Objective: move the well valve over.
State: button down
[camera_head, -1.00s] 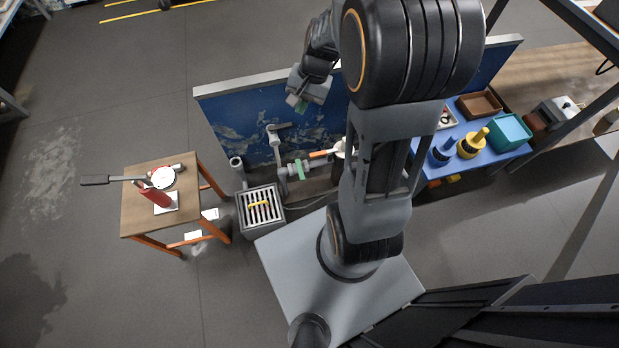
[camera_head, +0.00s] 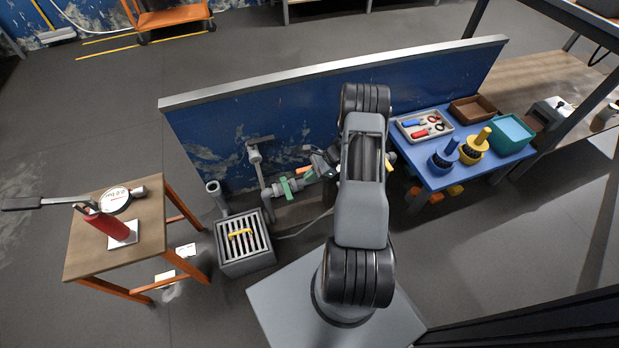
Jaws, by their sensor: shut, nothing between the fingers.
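Grey pipework with valves stands in front of the blue wall panel. One valve has a green handle (camera_head: 286,187), and an orange handle (camera_head: 303,170) shows just right of it. I cannot tell which of them is the well valve. My gripper (camera_head: 314,160) is small in view, low by the pipework, close to the orange handle. It is shut with nothing in it; whether it touches the handle I cannot tell. My arm hides the pipework's right end.
A blue wall panel (camera_head: 300,110) stands behind the pipes. A grated box (camera_head: 245,262) with a yellow handle is in front. A wooden table (camera_head: 80,258) with a red hand pump is left. A blue table (camera_head: 412,160) with trays and blue and yellow parts is right.

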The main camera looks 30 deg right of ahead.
aim_at(286, 189)
jog(key=b+x, duration=0.2)
jog(key=x, duration=0.5)
jog(key=shift+a, duration=0.1)
dwell(0.4)
